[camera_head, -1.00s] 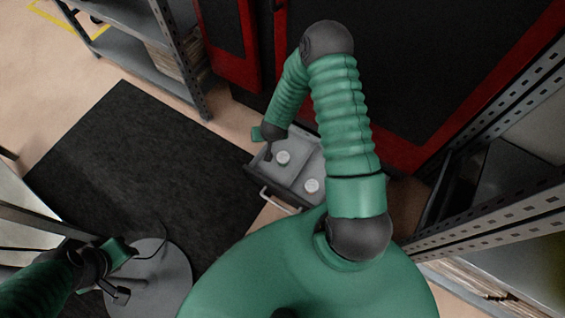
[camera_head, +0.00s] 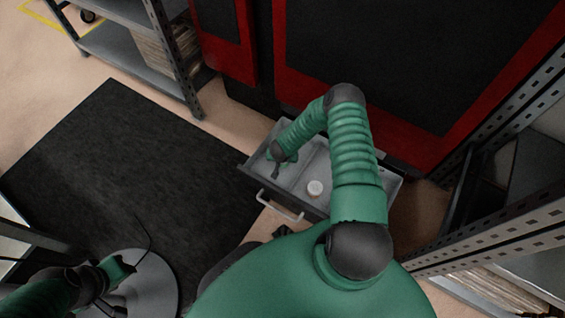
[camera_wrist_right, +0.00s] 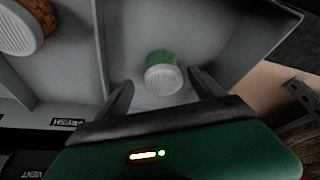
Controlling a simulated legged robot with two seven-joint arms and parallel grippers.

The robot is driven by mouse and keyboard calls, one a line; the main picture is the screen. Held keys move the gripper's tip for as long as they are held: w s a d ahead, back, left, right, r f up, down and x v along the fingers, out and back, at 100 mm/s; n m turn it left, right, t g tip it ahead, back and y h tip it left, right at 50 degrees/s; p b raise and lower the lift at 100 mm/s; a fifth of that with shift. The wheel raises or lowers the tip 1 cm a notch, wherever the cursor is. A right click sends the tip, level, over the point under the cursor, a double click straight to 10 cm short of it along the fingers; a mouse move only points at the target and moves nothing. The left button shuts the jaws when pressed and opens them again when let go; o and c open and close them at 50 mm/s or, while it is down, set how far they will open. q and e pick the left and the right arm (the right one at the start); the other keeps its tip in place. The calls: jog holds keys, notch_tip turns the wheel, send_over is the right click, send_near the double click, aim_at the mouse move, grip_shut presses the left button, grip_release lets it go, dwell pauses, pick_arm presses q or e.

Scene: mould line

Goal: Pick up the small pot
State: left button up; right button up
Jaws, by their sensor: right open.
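An open grey drawer (camera_head: 262,188) has two compartments with a divider. In the right wrist view, a small pot with a green side and pale mesh top (camera_wrist_right: 163,76) stands in one compartment. My right gripper (camera_wrist_right: 161,88) is open, its fingers on either side of this pot in the picture; I cannot see contact. A second pot with a brown woven-looking side and pale top (camera_wrist_right: 20,28) is in the other compartment; a pale-topped pot (camera_head: 315,188) shows in the head view. My right gripper (camera_head: 276,166) hides the left compartment's pot there. My left gripper (camera_head: 122,272) is at lower left, its jaws unclear.
Labels reading FRESH (camera_wrist_right: 68,122) and VENT are on the drawer front. A red and black machine (camera_head: 375,60) stands behind the drawer. Metal shelving (camera_head: 190,85) is at upper left and along the right. A dark mat (camera_head: 110,170) covers the floor at left.

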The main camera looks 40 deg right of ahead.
jog(key=x, duration=0.1)
jog(key=b+x, duration=0.2)
jog(key=x, duration=0.1)
jog(key=shift+a, duration=0.35)
jog(key=shift+w+d+f+b, duration=0.15)
jog(key=shift+f+b, duration=0.1)
jog(key=shift+b, duration=0.15)
jog(key=shift+r, duration=0.15)
pick_arm(q)
jog(key=x, duration=0.2)
jog(key=s+x, duration=0.1)
jog(key=shift+w+f, duration=0.15)
jog(key=shift+f, duration=0.35)
pick_arm(e)
jog(key=c, duration=1.5)
